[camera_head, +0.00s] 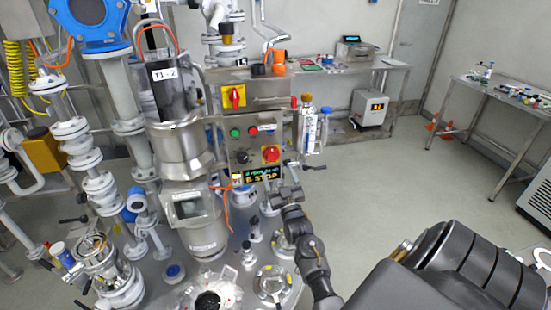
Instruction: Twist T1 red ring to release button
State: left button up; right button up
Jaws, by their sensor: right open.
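A grey control panel (243,150) stands beside the steel reactor vessel labelled T1-2 (165,74). On its right side a red round knob (271,153) sits on a yellow plate; this looks like the emergency stop with the red ring. A lit display (262,174) below it reads "E STOP". My right gripper (287,183) is open, just below and right of the red knob, and appears apart from it. The ring's detail is too small to tell. My left gripper is not in view.
A red-and-yellow switch (234,97) is on the box above the panel. Green (235,133) and red (252,131) buttons sit on the panel. Pipes and valves crowd the left. A bottle stand (311,130) is right of the panel. Open floor (400,185) lies further right.

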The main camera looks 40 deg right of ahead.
aim_at(274, 159)
jog(key=p+x, duration=0.1)
jog(key=x, duration=0.5)
jog(key=shift+d+p, duration=0.1)
jog(key=shift+p, duration=0.2)
